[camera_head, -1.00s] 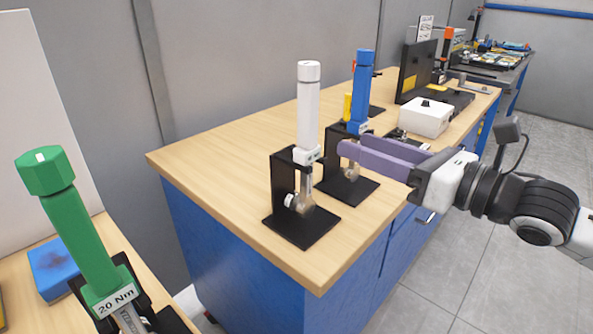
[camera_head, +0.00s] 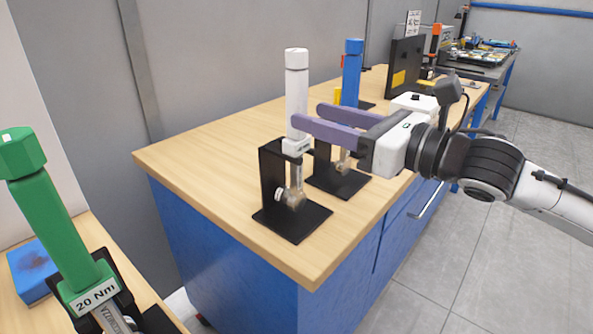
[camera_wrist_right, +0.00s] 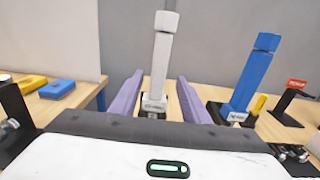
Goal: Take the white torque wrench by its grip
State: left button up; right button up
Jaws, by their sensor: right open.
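The white torque wrench (camera_head: 296,88) stands upright, grip up, in a black stand (camera_head: 270,180) near the bench's front end. It also shows in the right wrist view (camera_wrist_right: 160,62), between the two purple fingers. My right gripper (camera_head: 308,115) is open, coming in from the right, with its fingertips at the lower part of the white grip. One finger overlaps the grip's edge in the head view; I cannot tell whether it touches. The wrench is still seated in its stand. My left gripper is not in view.
A blue wrench (camera_head: 351,75) stands in its own stand just behind and right. A green wrench (camera_head: 50,210) marked 20 Nm stands at the near left beside a blue block (camera_head: 32,270). A white box (camera_head: 412,101) is behind my gripper. The wooden bench top (camera_head: 205,150) left of the white wrench is clear.

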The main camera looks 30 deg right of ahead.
aim_at(305, 110)
jog(key=shift+r+x, duration=0.1)
jog(key=shift+x, duration=0.6)
jog(key=shift+r+x, duration=0.15)
jog(key=shift+x, duration=0.55)
jog(key=shift+w+a+p, duration=0.1)
jog(key=shift+w+p, duration=0.15)
jog(key=shift+p, duration=0.15)
jog(key=shift+w+a+f+p, duration=0.15)
jog(key=shift+w+a+p, duration=0.2)
jog(key=shift+w, duration=0.4)
grip_shut()
